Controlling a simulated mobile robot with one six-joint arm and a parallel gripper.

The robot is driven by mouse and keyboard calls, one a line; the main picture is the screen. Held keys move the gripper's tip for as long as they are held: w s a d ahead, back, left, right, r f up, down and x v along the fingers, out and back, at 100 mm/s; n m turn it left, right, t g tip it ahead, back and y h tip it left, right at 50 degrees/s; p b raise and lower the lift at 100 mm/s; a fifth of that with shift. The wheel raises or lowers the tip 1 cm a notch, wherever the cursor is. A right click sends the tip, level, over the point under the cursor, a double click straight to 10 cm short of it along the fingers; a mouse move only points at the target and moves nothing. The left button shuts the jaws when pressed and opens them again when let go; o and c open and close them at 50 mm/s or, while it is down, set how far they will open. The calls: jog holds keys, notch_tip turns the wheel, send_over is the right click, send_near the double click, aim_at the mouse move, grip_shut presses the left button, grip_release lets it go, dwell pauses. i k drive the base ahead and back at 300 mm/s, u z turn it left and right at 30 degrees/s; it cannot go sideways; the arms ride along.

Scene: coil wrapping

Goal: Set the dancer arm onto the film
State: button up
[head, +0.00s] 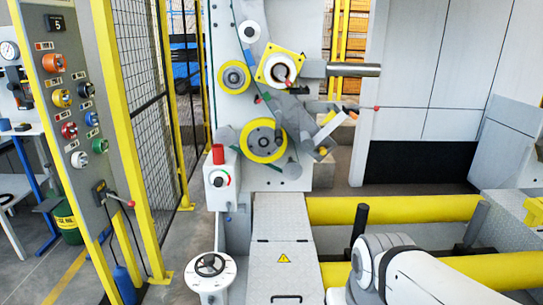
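The wrapping machine's upright grey panel (222,112) stands at centre, carrying yellow-rimmed rollers. A pale angled arm (327,128) sits below this rod, right of the large lower yellow roller (263,141). Which of these parts is the dancer arm is unclear. A grey band around the rollers may be film, but I cannot tell it from the metal, nor whether anything touches it. My arm shows at the lower right; its gripper is not visible.
A control post (75,120) with coloured knobs stands at left beside a mesh fence (150,110). Yellow rollers (400,209) lie low at right, with dark upright posts near them. A handwheel (210,265) and a grey plate cover (284,265) are in front.

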aim_at(279, 140)
jog(key=u, duration=0.15)
jog(key=k, duration=0.1)
jog(key=u, duration=0.45)
jog(key=i, duration=1.2)
jog(key=z, duration=1.15)
